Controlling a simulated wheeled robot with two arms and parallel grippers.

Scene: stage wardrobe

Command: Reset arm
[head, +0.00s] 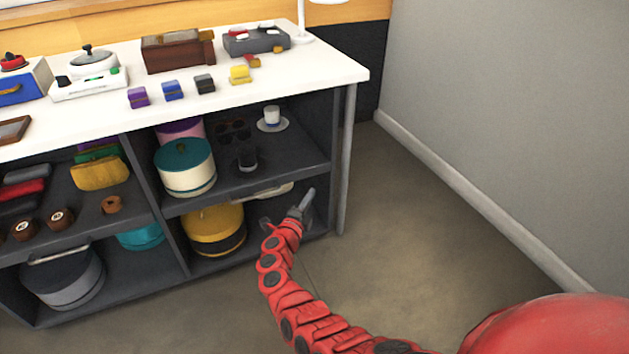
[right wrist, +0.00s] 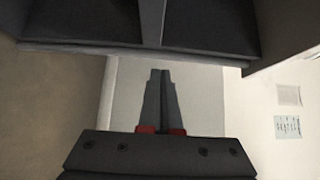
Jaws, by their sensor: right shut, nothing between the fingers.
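My right arm is red and segmented and reaches up from the bottom of the head view. My right gripper (head: 306,199) is in front of the lower right compartment of the shelf unit (head: 343,165). In the right wrist view the two fingers of my right gripper (right wrist: 160,75) are together with nothing between them. The dark shelf edge shows above the fingertips there, apart from them as far as I can tell. My left gripper is not in either view.
The white tabletop (head: 330,72) holds boxes, a scale (head: 90,80) and small coloured blocks. The shelves hold round boxes, such as a yellow one (head: 215,226) and a white one with a teal lid (head: 186,170). Floor (head: 400,220) between the unit and the grey wall (head: 510,120) is clear.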

